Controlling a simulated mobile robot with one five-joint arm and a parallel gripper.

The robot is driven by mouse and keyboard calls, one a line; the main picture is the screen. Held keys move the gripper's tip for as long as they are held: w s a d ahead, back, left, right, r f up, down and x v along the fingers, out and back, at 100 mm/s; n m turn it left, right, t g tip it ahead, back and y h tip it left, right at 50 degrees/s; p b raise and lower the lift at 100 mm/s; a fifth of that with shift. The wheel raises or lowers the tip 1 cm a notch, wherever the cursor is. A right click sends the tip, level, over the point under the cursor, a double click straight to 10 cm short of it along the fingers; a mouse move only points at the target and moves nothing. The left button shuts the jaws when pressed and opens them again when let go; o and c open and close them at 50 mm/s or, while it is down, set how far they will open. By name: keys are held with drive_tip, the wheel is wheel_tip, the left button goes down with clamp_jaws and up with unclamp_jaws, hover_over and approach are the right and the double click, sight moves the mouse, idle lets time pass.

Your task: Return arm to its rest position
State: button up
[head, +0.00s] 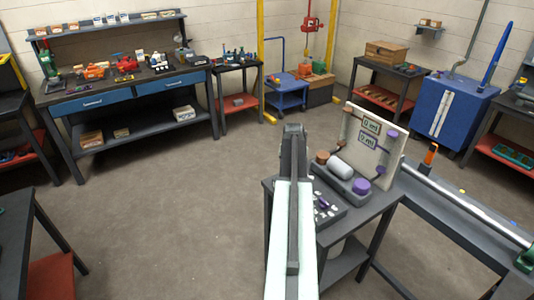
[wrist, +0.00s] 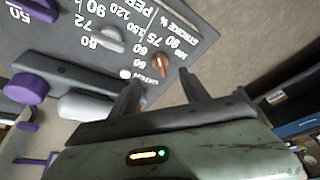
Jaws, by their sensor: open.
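My arm (head: 290,220) reaches up from the bottom of the head view, in front of the motor table. Its fingers cannot be made out there. In the wrist view my gripper (wrist: 158,77) shows two dark fingers apart, with nothing between them. Beyond the fingertips is a dark control panel (wrist: 205,35) with printed scales. In the head view a motor with a white cylinder (head: 342,165) lies on the table before an upright tagged board (head: 372,138).
The motor table (head: 385,203) adjoins a bench with a long metal rail (head: 470,207) on the right. A workbench with blue drawers (head: 93,101) stands at the back left. A blue cabinet (head: 425,105) stands at the back right. The floor (head: 170,215) left of my arm is clear.

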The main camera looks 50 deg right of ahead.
drive_tip(key=w+a+n+t, duration=0.1)
drive_tip(key=w+a+n, duration=0.2)
drive_tip(key=w+a, duration=1.3)
drive_tip(key=w+a+n+y, duration=0.15)
drive_tip(key=w+a, duration=0.25)
drive_tip(key=a, duration=0.7)
drive_tip(key=w+a+n+y, duration=0.1)
drive_tip(key=w+a+n, duration=0.15)
drive_tip(key=a, duration=0.75)
drive_tip(key=s+a+f+n+y, duration=0.1)
drive_tip(key=a+n, duration=0.1)
drive_tip(key=a, duration=0.9)
drive_tip(key=s+a+n, duration=0.2)
drive_tip(key=a, duration=1)
drive_tip(key=s+a+n+g, duration=0.1)
drive_tip(key=s+a+g, duration=0.2)
drive_tip(key=s+a, duration=0.3)
drive_tip(key=s, duration=0.3)
drive_tip(key=shift+s+f+n, duration=0.3)
drive_tip(key=shift+s+f, duration=0.05)
drive_tip(key=shift+f, duration=0.05)
